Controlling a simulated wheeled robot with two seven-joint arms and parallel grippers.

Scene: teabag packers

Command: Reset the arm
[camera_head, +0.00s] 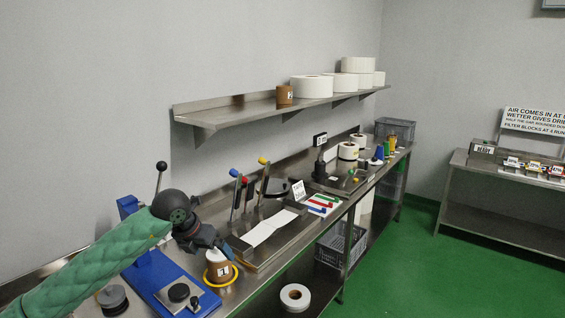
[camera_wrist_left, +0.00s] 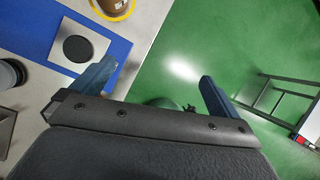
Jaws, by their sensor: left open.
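My left arm, in a green quilted sleeve, comes in from the left in the head view. Its gripper (camera_head: 222,244) is above the bench, close to a brown container (camera_head: 219,272) with a yellow ring around its base; I cannot tell whether they touch. In the left wrist view my left gripper (camera_wrist_left: 155,85) has its two blue fingers wide apart with nothing between them. The brown container also shows at that view's top edge (camera_wrist_left: 113,5). My right gripper is in neither view.
A blue press base (camera_head: 165,283) stands under my left arm. The steel bench (camera_head: 262,283) runs away to the back, with a paper strip, colored-handled tools and pens. A wall shelf (camera_head: 235,112) holds white rolls. Green floor (camera_head: 400,270) is clear at right.

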